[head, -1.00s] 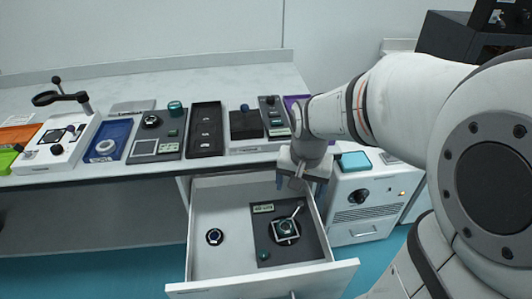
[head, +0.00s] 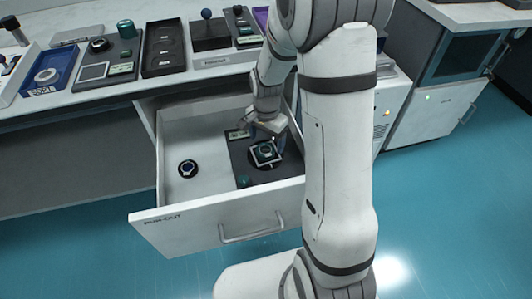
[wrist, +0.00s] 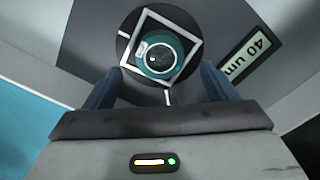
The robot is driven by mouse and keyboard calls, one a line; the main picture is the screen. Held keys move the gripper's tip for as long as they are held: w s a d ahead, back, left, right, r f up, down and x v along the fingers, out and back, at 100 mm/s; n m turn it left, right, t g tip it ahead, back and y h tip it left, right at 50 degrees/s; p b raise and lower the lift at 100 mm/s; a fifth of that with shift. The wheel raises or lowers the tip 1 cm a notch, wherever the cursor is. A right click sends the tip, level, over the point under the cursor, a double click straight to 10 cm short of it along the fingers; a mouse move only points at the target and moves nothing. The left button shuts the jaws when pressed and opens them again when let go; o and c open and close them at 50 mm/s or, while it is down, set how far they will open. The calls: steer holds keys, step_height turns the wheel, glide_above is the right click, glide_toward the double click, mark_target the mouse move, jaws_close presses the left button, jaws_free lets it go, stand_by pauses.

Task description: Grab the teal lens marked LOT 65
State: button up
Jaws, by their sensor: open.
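A teal-ringed lens (wrist: 176,68) with a dark centre sits inside a white square frame (wrist: 125,50) on a black disc in the wrist view. A small pale label shows on its ring, but I cannot read it. In the head view the lens (head: 265,150) lies in the open drawer (head: 215,212), on a dark grey mat (head: 240,168). My gripper (wrist: 160,82) is open and empty above it. Its two blue-grey fingers show on either side of the frame's lower part. In the head view my gripper (head: 265,136) partly covers the mat's back right.
A dark round lens (head: 188,168) lies in the drawer's left part. A small teal piece (head: 244,181) is at the mat's front. A plate reading "40 um" (wrist: 246,57) lies beside the disc. The drawer walls stand close on the right. Trays and instruments line the bench behind.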

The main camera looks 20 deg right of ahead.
mark_target(266, 148)
step_height(266, 148, down, 3)
steer(key=shift+w+f+b, duration=0.1)
steer(key=shift+b, duration=0.25)
steer(key=c, duration=1.2)
steer(key=shift+o, duration=0.2)
